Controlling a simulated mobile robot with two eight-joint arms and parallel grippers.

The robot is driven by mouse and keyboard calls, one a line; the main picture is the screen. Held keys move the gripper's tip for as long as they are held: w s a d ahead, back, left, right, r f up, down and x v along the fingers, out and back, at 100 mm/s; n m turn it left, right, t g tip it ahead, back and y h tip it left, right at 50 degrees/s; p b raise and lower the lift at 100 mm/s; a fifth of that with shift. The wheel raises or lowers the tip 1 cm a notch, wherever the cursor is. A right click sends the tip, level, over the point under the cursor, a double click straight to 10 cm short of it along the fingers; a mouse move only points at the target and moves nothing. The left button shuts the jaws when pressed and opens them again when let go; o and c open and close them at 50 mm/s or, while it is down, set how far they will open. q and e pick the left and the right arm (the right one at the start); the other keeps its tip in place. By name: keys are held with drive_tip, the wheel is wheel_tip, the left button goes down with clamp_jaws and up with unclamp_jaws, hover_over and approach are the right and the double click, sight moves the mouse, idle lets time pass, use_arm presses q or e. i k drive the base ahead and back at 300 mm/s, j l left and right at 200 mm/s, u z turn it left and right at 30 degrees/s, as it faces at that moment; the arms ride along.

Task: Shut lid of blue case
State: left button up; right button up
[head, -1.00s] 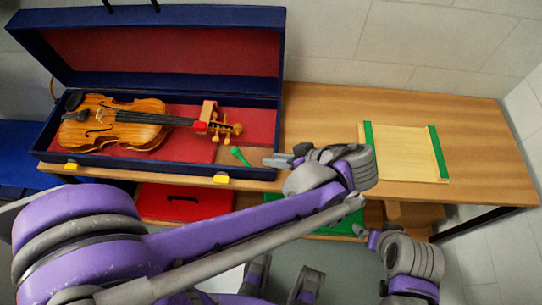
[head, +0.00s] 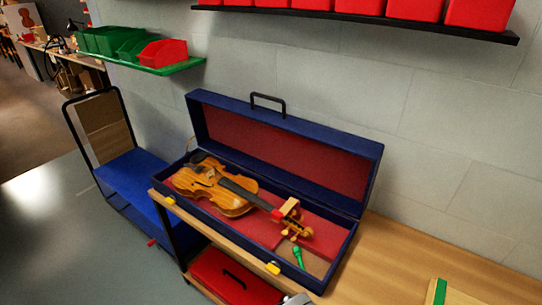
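The blue case (head: 215,217) lies on the wooden bench, with a red lining and yellow latches (head: 273,268) on its front. Its lid (head: 232,107) stands open, tilted up along the back edge, with a black handle (head: 268,104) on top. A violin (head: 215,186) lies inside, and a small green object (head: 298,257) lies in the case's front right part. A grey tip of one of my arms shows at the bottom edge, but I cannot make out either gripper.
A wooden board with a green strip (head: 440,291) lies on the bench (head: 375,265) at right. A red case (head: 235,279) sits below. A blue cart (head: 140,170) stands at left. Shelves with red bins (head: 412,8) and green bins (head: 100,40) hang on the wall.

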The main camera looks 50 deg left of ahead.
sight(336, 168)
drive_tip(key=u, duration=1.25)
drive_tip(key=i+j+u, duration=0.35)
